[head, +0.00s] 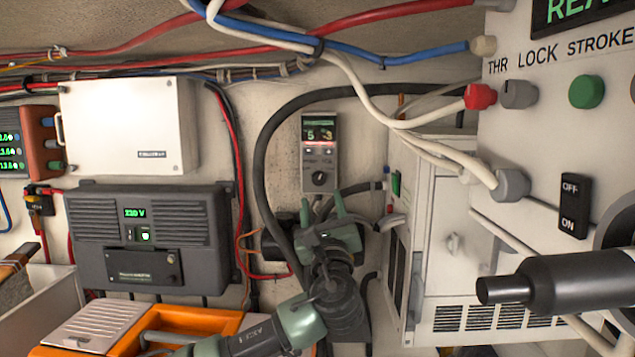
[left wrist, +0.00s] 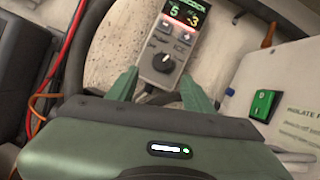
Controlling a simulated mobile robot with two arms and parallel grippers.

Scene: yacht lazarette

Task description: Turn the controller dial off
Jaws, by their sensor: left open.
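The controller (head: 320,150) is a small grey box on the back wall, with a lit display showing green and red figures and two small buttons. My left gripper (head: 322,209) is open just below the dial. In the left wrist view the green fingers (left wrist: 158,80) stand apart on either side of the controller's lower part, with nothing between them gripped. My right gripper is not in view.
A thick black hose (head: 260,150) loops left of the controller. A dark inverter (head: 150,240) and a white box (head: 125,130) are farther left. A white cabinet (head: 450,240) and a panel with an OFF/ON switch (head: 573,206) stand right. White cables (head: 350,75) cross above.

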